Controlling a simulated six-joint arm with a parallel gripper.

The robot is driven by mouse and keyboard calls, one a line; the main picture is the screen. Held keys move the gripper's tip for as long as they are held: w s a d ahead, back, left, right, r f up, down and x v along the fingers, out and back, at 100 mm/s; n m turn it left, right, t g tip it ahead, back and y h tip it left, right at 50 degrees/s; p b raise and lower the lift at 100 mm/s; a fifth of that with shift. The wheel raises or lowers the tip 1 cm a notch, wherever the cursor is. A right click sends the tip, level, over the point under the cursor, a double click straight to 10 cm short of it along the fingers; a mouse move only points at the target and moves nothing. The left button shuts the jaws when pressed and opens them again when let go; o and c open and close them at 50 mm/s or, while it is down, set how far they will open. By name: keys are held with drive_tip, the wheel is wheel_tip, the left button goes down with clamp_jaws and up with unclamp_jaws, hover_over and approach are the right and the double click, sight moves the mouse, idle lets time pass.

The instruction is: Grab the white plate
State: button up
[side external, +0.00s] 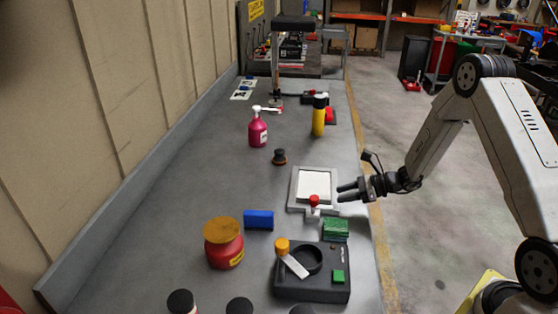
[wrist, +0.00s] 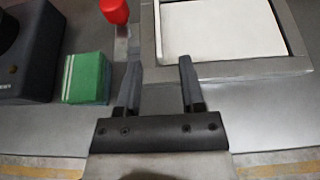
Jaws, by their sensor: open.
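The white plate (side external: 315,186) lies flat inside a grey square frame (side external: 294,200) on the table, to the left of my gripper in the side external view. It also shows in the wrist view (wrist: 222,28), ahead of the fingers and slightly right, with the frame's near edge (wrist: 240,69) between. My gripper (side external: 348,192) is open and empty at the right side of the frame. In the wrist view both fingers (wrist: 162,80) are apart, with only the grey surface and the frame's corner between them.
A red knob (side external: 314,200) stands by the frame's near edge. Green sponges (side external: 336,229) and a black box (side external: 312,287) lie nearer the camera. A blue block (side external: 259,220) and red jar (side external: 224,244) stand left. A brush (side external: 279,157) is beyond; the table's left middle is clear.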

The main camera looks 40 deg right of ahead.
sight(322, 199)
drive_tip(key=shift+w+a+f, duration=0.2)
drive_tip(key=shift+w+a, duration=0.05)
drive_tip(key=shift+a, duration=0.1)
drive_tip(key=shift+x, duration=2.55)
drive_tip(key=shift+a, duration=0.1)
clamp_jaws()
